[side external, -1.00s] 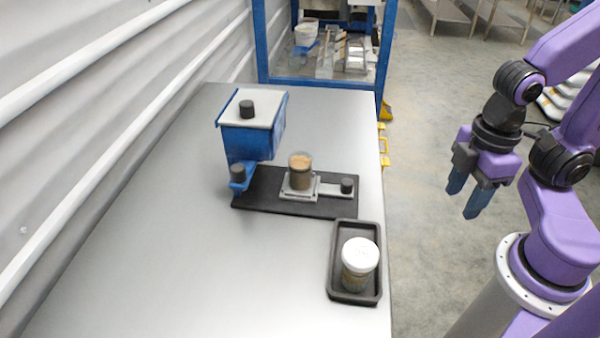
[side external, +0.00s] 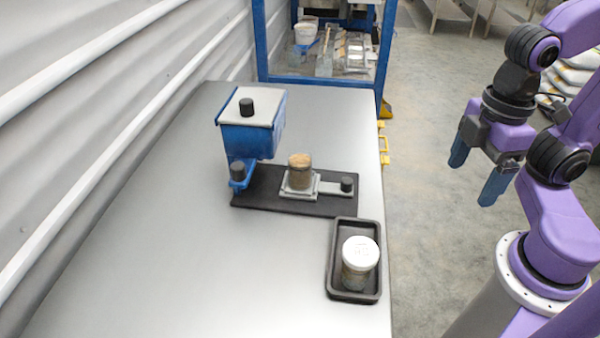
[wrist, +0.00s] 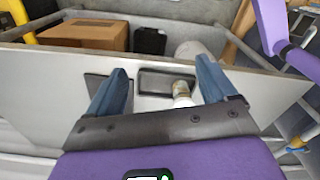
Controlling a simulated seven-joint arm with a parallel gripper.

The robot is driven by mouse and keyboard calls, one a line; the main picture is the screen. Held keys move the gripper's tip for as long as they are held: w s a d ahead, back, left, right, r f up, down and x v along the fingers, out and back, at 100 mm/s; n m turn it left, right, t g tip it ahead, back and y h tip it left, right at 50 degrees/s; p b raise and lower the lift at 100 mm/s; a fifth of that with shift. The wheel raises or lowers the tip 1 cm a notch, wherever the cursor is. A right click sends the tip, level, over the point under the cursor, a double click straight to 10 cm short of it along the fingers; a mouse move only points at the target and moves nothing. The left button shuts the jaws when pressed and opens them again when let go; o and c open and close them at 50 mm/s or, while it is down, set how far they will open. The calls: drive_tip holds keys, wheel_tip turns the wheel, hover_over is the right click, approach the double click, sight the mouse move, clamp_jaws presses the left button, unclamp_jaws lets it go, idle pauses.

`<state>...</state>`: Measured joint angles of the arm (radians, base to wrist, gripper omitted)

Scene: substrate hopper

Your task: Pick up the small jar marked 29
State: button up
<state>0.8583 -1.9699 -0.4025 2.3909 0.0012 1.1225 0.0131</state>
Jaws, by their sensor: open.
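A small jar with a white lid (side external: 360,253) stands upright in a black tray (side external: 333,285) near the table's right edge. A second, lidless-looking jar with brown contents (side external: 299,172) stands on a small metal plate. My gripper (side external: 472,180) is open and empty, its blue fingers wide apart. It hangs off the table, to the right of the tray and well apart from both jars.
A blue hopper with a pale, black-knobbed lid (side external: 250,135) stands at the left end of a black base (side external: 270,205), behind the tray. A ribbed wall runs along the table's left side. The table's (side external: 150,240) front left is clear.

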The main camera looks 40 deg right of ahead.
drive_tip(key=w+a+f+m+t+y, duration=0.1)
drive_tip(key=w+a+y, duration=0.4)
drive_tip(key=a, duration=0.5)
drive_tip(key=r+m+t, duration=0.1)
drive_tip(key=m+t, duration=0.6)
drive_tip(key=t, duration=0.4)
hover_over(311, 163)
drive_tip(key=s+d, duration=0.2)
drive_tip(key=s, duration=0.2)
drive_tip(key=shift+h, duration=0.3)
drive_tip(key=f, duration=0.9)
drive_tip(key=shift+a+f, duration=0.25)
drive_tip(key=shift+w+a+f, duration=0.1)
drive_tip(key=shift+w+f, duration=0.15)
drive_tip(key=shift+f, duration=0.1)
drive_tip(key=shift+x, duration=3.5)
drive_tip(key=shift+a, duration=0.1)
